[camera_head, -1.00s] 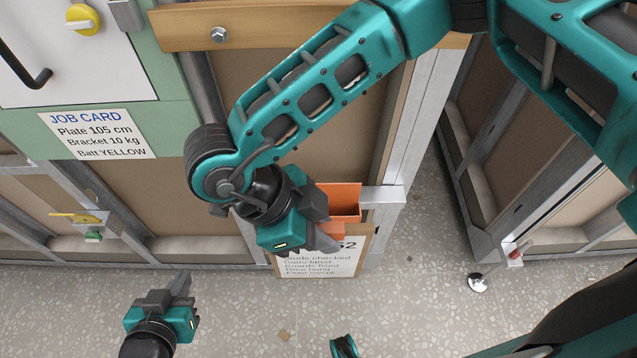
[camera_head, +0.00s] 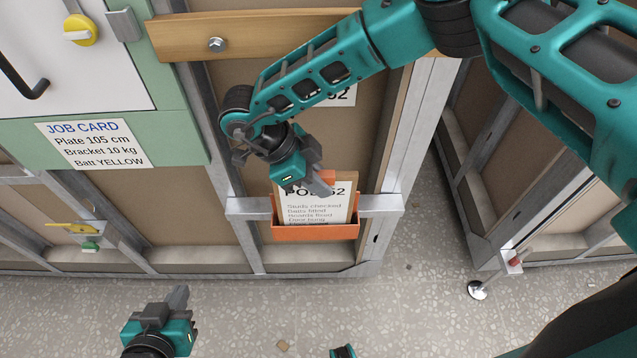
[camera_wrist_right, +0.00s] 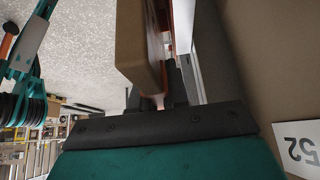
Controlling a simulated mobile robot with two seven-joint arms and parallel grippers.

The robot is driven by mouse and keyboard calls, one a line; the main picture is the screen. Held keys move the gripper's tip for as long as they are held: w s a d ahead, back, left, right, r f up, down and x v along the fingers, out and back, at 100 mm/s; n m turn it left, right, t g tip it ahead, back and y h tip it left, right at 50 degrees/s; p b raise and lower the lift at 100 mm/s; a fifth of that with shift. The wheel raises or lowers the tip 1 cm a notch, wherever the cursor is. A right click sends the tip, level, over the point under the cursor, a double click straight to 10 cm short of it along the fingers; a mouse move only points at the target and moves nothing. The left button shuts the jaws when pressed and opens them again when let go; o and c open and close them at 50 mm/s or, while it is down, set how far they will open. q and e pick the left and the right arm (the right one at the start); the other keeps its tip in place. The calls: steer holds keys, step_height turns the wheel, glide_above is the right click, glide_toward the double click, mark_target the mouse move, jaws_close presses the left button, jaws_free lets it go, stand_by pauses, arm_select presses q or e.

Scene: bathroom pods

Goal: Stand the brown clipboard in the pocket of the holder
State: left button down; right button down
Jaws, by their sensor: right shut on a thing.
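The brown clipboard (camera_head: 312,208) with its white sheet stands upright at the orange holder (camera_head: 315,232) in the head view. Its lower edge is hidden behind the holder's front wall, so it appears to be inside the pocket. In the right wrist view the clipboard (camera_wrist_right: 138,45) extends away from the gripper (camera_wrist_right: 175,88). My left gripper (camera_head: 178,297) is low at the left, away from the holder; its finger gap cannot be made out.
The holder hangs on a grey metal rail (camera_head: 380,203) of the framed panel. A white card (camera_head: 343,95) is on the panel above, partly behind my right arm. A job card (camera_head: 92,145) is at the left. The speckled floor (camera_head: 420,315) below is mostly clear.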

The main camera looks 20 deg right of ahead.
steer(key=shift+w+f, duration=0.2)
steer(key=shift+f, duration=0.65)
steer(key=shift+f, duration=0.15)
steer(key=c, duration=1.1)
jaws_free()
